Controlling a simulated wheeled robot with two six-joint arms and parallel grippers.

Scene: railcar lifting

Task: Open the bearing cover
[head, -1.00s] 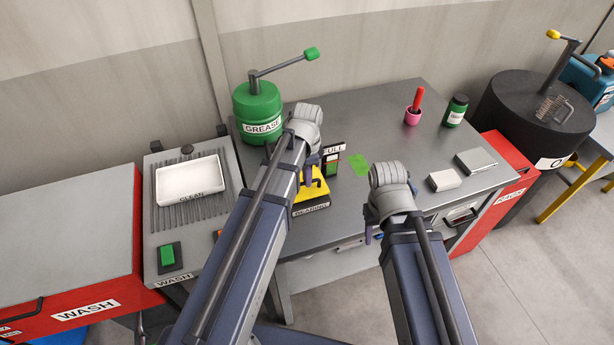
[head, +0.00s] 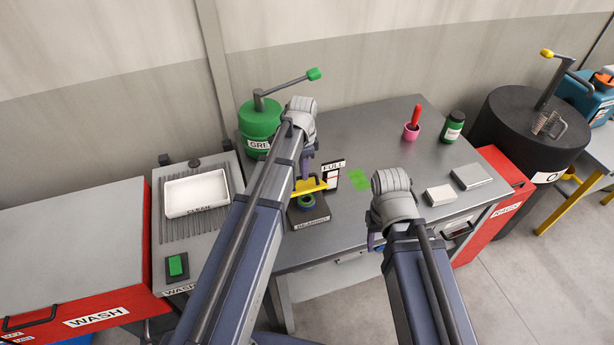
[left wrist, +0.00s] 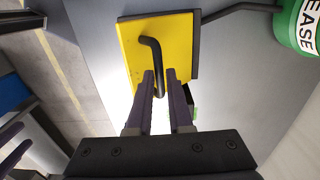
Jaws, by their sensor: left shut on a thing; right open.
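The bearing cover (head: 309,187) is a yellow plate, tilted up at the back of the bearing stand (head: 304,216), whose label reads BEARING. The bearing (head: 307,202), a round dark ring with a teal rim, shows uncovered below it. In the left wrist view the yellow cover (left wrist: 150,45) fills the upper middle, with a black bent handle (left wrist: 155,60). My left gripper (left wrist: 160,80) is shut on that handle. In the head view my left arm partly hides the cover. My right gripper (head: 376,243) is apart from the stand, near the table's front edge; its fingers are mostly hidden.
A green grease pot (head: 258,122) stands behind my left arm. A FULL gauge (head: 333,174) and a green mark (head: 359,180) lie right of the stand. A white CLEAN tray (head: 196,193) is at left. A red-handled pink cup (head: 412,130) and a green bottle (head: 454,127) stand farther back.

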